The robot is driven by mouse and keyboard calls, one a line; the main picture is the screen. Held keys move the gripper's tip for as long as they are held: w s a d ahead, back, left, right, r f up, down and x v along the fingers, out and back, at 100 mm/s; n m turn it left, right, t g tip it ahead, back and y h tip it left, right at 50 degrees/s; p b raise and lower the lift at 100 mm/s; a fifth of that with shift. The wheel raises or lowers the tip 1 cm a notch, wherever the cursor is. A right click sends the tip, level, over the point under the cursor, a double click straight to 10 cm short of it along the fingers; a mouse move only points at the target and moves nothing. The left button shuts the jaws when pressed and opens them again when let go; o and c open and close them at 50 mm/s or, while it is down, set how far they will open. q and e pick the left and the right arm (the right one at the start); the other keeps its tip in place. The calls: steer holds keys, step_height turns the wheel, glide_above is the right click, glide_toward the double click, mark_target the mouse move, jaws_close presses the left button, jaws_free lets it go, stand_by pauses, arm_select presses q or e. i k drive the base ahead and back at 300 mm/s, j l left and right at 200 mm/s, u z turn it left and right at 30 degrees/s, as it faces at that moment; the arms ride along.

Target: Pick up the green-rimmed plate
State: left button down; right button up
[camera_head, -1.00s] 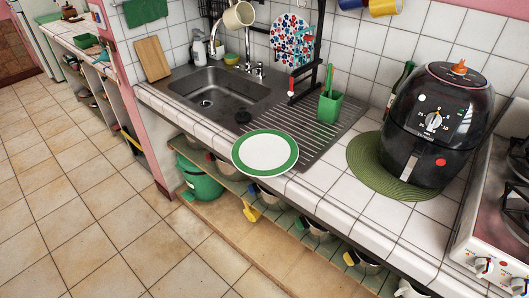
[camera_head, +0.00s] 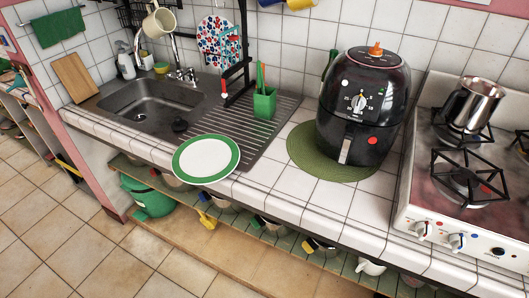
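The green-rimmed plate (camera_head: 206,158) has a white middle and a green rim. It lies at the front edge of the tiled counter (camera_head: 275,203), partly over the ribbed drainboard and a little past the counter's edge. Neither of my grippers shows in the head view, so I cannot see whether they are open or shut.
A black air fryer (camera_head: 362,110) stands on a round green mat (camera_head: 308,160) right of the plate. A green holder (camera_head: 264,104) stands behind it. The sink (camera_head: 150,103) is at left, the stove (camera_head: 466,205) at right.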

mark_target(204, 159)
steer(key=i+j+z, duration=0.15)
steer(key=j+z, duration=1.75)
steer(key=k+l, duration=0.05)
